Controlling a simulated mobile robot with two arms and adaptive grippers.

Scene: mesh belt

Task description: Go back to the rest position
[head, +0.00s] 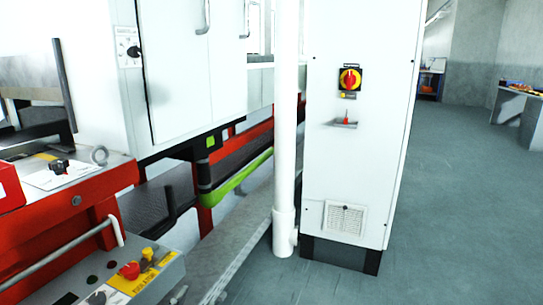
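Neither of my grippers shows in the head view, and no part of my arms is visible. The task names no separate object. In front of me stands a tall white cabinet (330,180) with a red and yellow rotary switch (349,80) and a small vent grille (344,218) near its base. On the left is a large white and red machine (180,70).
A white vertical pipe (286,120) stands against the cabinet's left side. A grey control panel (110,285) with a red knob (130,270) is at the lower left. The grey floor (460,210) to the right is open. A table (520,105) stands at the far right.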

